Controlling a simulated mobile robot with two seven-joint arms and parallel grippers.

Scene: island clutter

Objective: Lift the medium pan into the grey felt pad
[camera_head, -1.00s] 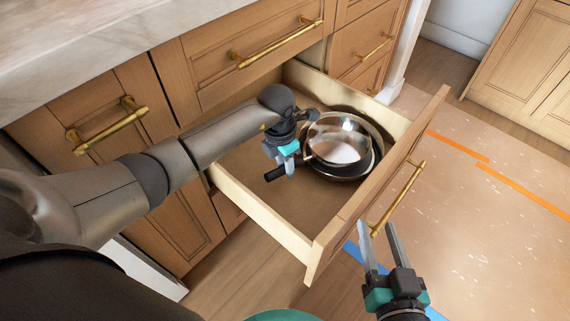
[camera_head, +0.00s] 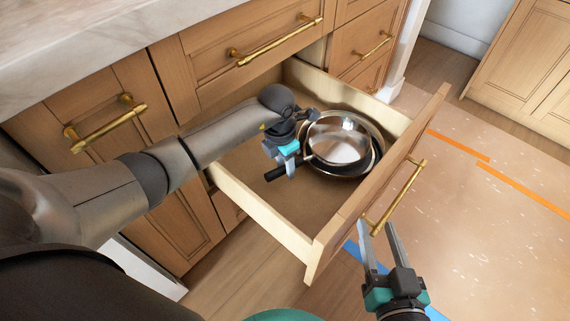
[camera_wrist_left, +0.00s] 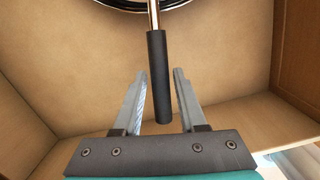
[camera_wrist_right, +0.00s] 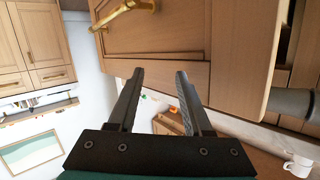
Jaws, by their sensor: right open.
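A nested stack of round pans sits at the far end of the open drawer. A shiny steel pan (camera_head: 338,140) lies on top, with a dark rim and a wider steel rim (camera_head: 345,177) around and below it. I cannot tell for sure which is the medium one. A black handle (camera_head: 274,175) points out from the stack to the left; it also shows in the left wrist view (camera_wrist_left: 158,100). My left gripper (camera_head: 289,168) is open, its fingers on either side of this handle with gaps. My right gripper (camera_head: 377,228) is open and empty outside the drawer front. No grey felt pad is visible.
The wooden drawer (camera_head: 255,210) has raised side walls and a front with a brass handle (camera_head: 398,198), close to my right gripper. A marble counter (camera_head: 100,40) runs above the cabinets. The drawer's near floor is bare. A white mug (camera_wrist_right: 298,166) shows in the right wrist view.

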